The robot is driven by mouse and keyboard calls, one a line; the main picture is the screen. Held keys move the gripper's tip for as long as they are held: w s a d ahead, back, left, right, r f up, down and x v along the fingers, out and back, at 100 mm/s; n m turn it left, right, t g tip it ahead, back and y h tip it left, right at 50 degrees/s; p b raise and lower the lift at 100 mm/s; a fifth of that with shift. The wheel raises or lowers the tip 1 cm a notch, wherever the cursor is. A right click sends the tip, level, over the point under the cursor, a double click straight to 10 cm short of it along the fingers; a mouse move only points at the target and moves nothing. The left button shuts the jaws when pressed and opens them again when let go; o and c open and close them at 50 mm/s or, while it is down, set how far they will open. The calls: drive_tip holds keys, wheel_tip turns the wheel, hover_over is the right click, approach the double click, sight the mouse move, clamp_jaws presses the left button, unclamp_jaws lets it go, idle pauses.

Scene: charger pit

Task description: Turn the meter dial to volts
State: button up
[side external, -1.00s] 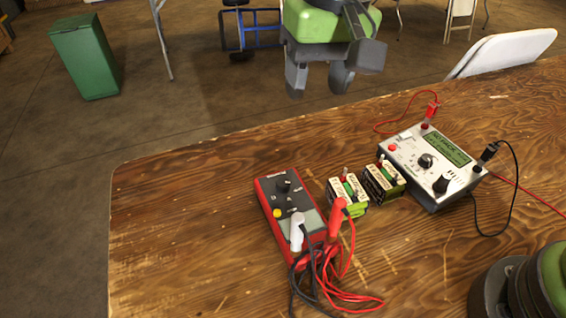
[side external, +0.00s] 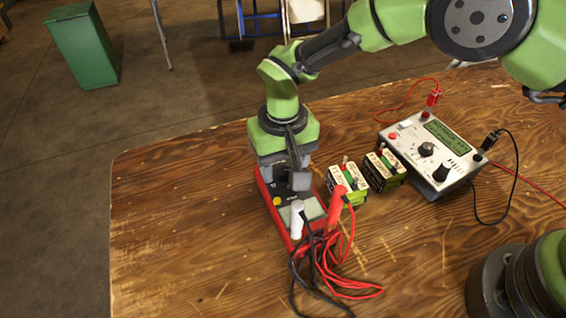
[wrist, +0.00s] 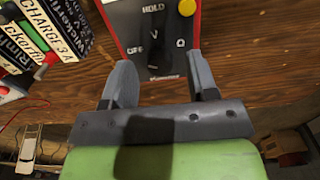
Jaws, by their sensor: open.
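The red-and-dark meter (side external: 292,222) lies on the wooden table with a yellow button, a display and two plugged leads. In the wrist view its face (wrist: 131,18) shows the words HOLD, OFF and V and an ohm sign. The dark dial (wrist: 170,32) is among these marks, but its pointing direction is too blurred to tell. My gripper (wrist: 161,65) is open, its two fingers apart at the meter's end, short of the dial in that view. In the side view my gripper (side external: 285,178) is over the meter's far end and hides the dial.
Two battery packs (side external: 347,184) (side external: 384,170) stand close to the right of the meter. A grey charger (side external: 434,152) with a display stands further right. Red leads (side external: 345,283) and black leads coil at the meter's near end. The table's left side is clear.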

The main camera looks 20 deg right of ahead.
drive_tip(key=shift+f, duration=0.3)
drive_tip(key=c, duration=0.9)
drive_tip(key=m, duration=0.5)
drive_tip(key=shift+m, duration=0.3)
drive_tip(key=shift+c, duration=0.2)
drive_tip(key=m, duration=0.6)
